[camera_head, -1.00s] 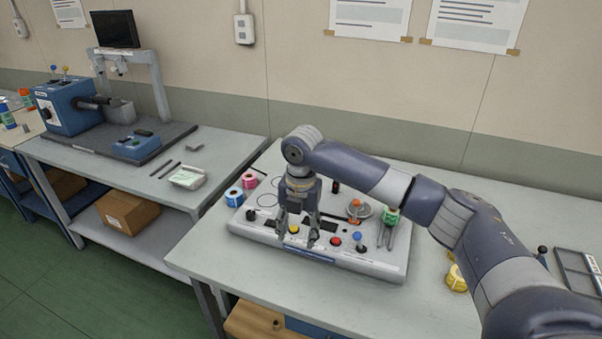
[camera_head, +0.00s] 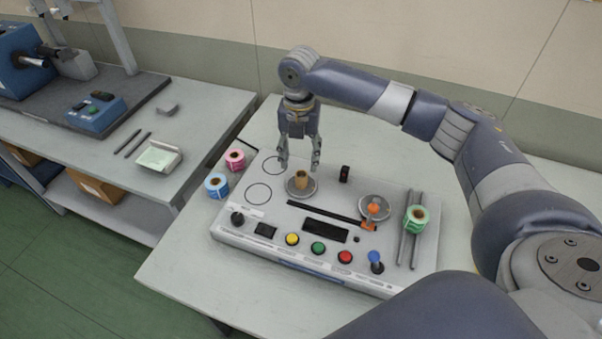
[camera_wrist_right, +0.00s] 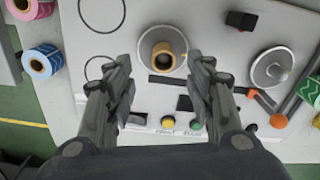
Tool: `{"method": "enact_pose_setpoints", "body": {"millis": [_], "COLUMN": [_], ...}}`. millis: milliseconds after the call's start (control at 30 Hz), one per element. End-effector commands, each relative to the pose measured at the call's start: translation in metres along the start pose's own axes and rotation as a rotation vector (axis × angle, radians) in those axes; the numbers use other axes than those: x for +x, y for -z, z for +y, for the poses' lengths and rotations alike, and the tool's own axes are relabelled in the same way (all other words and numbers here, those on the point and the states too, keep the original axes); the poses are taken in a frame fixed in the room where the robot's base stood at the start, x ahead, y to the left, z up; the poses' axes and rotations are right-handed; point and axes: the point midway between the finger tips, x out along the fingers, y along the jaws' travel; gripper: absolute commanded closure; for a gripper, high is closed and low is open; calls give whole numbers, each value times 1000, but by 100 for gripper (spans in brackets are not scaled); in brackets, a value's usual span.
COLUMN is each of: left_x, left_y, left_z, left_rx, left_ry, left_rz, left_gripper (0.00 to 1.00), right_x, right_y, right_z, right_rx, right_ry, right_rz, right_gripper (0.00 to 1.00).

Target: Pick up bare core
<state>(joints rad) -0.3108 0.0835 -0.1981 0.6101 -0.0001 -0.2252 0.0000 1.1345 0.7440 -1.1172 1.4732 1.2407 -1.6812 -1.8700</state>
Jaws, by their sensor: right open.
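The bare core (camera_head: 301,177) is a short brown cardboard tube. It stands upright on a round grey metal disc (camera_head: 301,190) on the rewinder panel. In the right wrist view the core (camera_wrist_right: 164,57) shows from above as a tan ring, a little beyond the space between the fingertips. My right gripper (camera_head: 300,161) is open and empty, with its fingers pointing down just above and behind the core in the head view. It also shows in the right wrist view (camera_wrist_right: 163,62), fingers apart on both sides. My left gripper is not in view.
The panel (camera_head: 250,225) carries buttons and knobs. Pink (camera_head: 235,159) and blue (camera_head: 216,185) rolls stand at left. A small black block (camera_head: 345,173) stands behind.

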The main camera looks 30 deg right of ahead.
Motion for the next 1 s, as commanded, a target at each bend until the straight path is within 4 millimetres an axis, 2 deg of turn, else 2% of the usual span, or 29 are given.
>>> {"method": "enact_pose_setpoints", "body": {"millis": [100, 233, 500, 633, 833, 867, 900, 1000], "left_x": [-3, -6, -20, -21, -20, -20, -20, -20], "left_y": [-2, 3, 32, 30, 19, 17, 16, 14], "left_z": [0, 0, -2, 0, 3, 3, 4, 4], "left_rx": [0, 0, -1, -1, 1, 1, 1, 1], "left_ry": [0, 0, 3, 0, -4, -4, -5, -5], "left_rz": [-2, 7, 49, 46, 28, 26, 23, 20], "left_gripper": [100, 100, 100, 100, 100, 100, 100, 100], "right_x": [13, 21, 59, 68, 70, 70, 70, 70], "right_y": [0, 0, 4, 4, 3, 3, 3, 3], "right_z": [0, -1, -5, -5, -5, -5, -5, -5], "right_rx": [0, 1, 0, -1, -1, -1, -1, -1], "right_ry": [0, 0, 2, 0, -1, -1, -1, -1], "right_rz": [0, -1, 0, -2, -2, -2, -2, -2], "right_gripper": [50, 50, 50, 50, 50, 53, 61, 75]}}
